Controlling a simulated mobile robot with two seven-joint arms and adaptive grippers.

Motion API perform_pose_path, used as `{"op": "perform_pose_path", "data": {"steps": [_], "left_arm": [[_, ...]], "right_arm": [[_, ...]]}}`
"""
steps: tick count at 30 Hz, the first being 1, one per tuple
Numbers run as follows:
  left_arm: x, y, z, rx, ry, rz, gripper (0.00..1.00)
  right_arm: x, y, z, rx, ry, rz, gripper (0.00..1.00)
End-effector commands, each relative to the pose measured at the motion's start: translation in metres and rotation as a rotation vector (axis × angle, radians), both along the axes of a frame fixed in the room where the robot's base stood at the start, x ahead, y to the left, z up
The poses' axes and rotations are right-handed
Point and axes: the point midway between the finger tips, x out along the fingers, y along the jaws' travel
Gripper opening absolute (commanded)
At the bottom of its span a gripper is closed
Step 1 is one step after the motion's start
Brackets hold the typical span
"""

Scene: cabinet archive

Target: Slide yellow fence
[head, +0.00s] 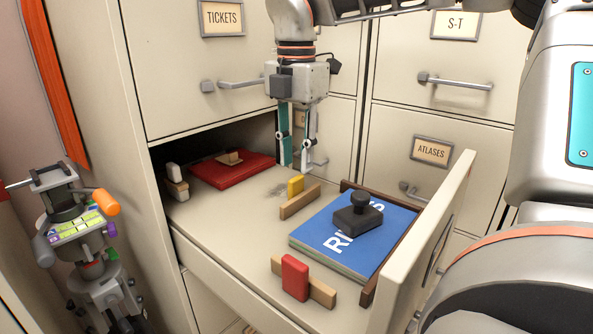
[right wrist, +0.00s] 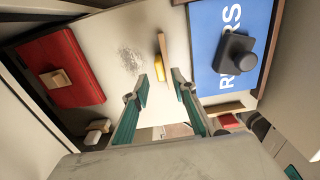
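The yellow fence (head: 295,187) is a small yellow block against a light wooden bar (head: 300,203), standing on the floor of the open drawer (head: 235,235) left of the blue book. In the right wrist view the yellow block (right wrist: 160,69) is just beyond my fingertips. My right gripper (head: 296,168) points down into the drawer, behind the yellow fence in the head view. Its teal fingers are apart with nothing between them, as the right wrist view also shows (right wrist: 161,86). I see no contact with the fence.
The blue book (head: 320,240) carries a black stamp-like object (head: 358,213). A red block on a wooden bar (head: 295,277) stands near the front. A red book (head: 232,171) and white block (head: 175,173) lie at the back left. The drawer front (head: 425,250) rises at right.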

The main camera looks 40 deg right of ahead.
Motion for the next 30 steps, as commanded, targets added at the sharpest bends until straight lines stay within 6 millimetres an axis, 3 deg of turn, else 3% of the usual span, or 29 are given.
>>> {"op": "perform_pose_path", "data": {"steps": [6,12,30], "left_arm": [[0.0,0.0,0.0,-0.001,-0.001,0.001,0.44],[0.0,0.0,0.0,-0.001,-0.001,0.001,0.44],[0.001,0.0,0.001,-0.001,-0.001,0.001,0.44]], "right_arm": [[0.0,-0.001,0.045,-0.003,-0.002,-0.004,0.26],[0.0,0.0,0.07,-0.001,-0.001,-0.001,0.26],[0.0,0.0,0.077,0.0,0.0,0.0,0.26]]}}
